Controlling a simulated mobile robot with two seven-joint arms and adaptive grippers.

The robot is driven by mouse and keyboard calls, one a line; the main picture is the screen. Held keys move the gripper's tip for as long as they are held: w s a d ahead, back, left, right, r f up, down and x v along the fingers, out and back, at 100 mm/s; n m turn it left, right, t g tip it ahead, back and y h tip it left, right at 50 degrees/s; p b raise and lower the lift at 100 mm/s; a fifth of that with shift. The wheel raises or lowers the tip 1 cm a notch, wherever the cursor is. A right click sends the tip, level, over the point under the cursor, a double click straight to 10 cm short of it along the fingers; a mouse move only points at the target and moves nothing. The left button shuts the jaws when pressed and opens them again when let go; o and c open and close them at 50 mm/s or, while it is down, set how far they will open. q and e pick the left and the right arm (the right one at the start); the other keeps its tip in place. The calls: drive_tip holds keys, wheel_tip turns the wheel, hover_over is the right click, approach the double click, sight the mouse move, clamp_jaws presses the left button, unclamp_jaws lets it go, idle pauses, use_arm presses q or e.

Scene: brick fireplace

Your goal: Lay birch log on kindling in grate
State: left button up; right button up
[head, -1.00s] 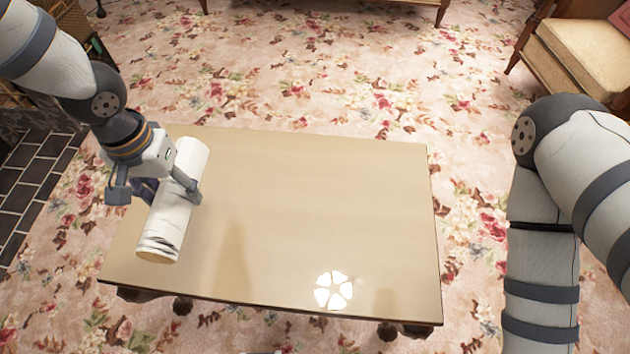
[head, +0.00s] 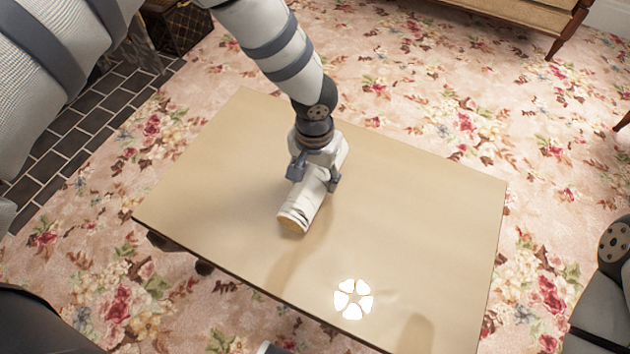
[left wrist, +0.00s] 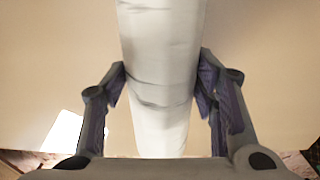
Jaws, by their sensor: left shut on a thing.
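The birch log (head: 302,207) is white with a tan cut end facing the near side. My left gripper (head: 314,180) is shut on the log around its middle, above the table. In the left wrist view the log (left wrist: 162,60) runs between the two fingers of the left gripper (left wrist: 163,92), with a finger against each side. Whether the log touches the tabletop I cannot tell. The grate and kindling are not in view. My right gripper is not in view; only part of my right arm shows at the right edge.
The low table (head: 420,220) has a bare tan top with a bright light reflection near its front edge. Dark hearth tiles (head: 70,135) lie at the left, with a dark woven basket (head: 178,28) behind. A cushioned seat (head: 540,15) stands at the back right. Floral carpet surrounds the table.

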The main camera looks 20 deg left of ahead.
use_arm(q)
drive_tip(key=shift+a+f, duration=0.1)
drive_tip(key=shift+f, duration=1.2)
drive_tip(key=o, duration=1.5)
drive_tip(key=shift+s, duration=0.1)
